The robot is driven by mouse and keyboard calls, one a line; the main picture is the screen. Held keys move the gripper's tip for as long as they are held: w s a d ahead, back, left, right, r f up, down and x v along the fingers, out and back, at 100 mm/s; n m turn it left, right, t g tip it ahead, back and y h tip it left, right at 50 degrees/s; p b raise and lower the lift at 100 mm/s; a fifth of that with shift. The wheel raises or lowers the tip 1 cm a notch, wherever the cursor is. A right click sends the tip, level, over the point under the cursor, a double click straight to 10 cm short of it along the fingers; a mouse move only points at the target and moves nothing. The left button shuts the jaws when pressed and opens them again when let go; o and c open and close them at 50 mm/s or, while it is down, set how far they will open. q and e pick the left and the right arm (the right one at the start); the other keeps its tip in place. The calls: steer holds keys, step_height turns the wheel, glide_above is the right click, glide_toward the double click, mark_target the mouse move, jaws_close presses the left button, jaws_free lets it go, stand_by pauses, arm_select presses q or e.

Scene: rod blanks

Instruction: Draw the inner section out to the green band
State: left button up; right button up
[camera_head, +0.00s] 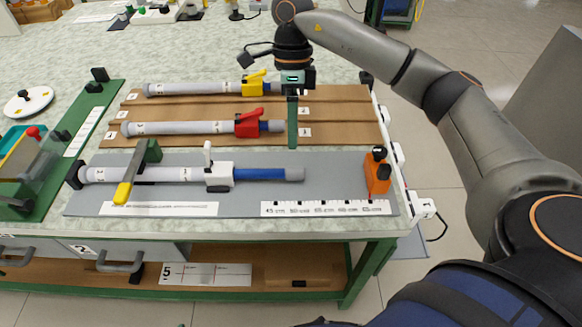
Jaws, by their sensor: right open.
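A telescopic rod lies on the grey plate (240,199), with a grey outer tube (140,175), a white collar (219,177) whose lever stands up, and a blue inner section (259,174) ending in a grey tip (294,175). Blue shows between collar and tip; I see no green band on it. A green clamp with a yellow handle (124,192) crosses the outer tube. My right gripper (292,146) is open, pointing down, behind the grey tip and apart from it. Its green fingers overlap in this view. My left gripper is out of view.
Behind, a brown rack (345,115) holds two rods with yellow (254,88) and red (248,126) collars; the red one's end is beside my right fingers. An orange block (377,177) stands at the plate's right. A scale strip (325,208) lies in front.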

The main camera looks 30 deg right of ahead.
mark_target(292, 168)
steer(key=x, duration=0.9)
steer(key=shift+f, duration=0.2)
steer(key=shift+c, duration=0.3)
jaws_close()
stand_by(0.7)
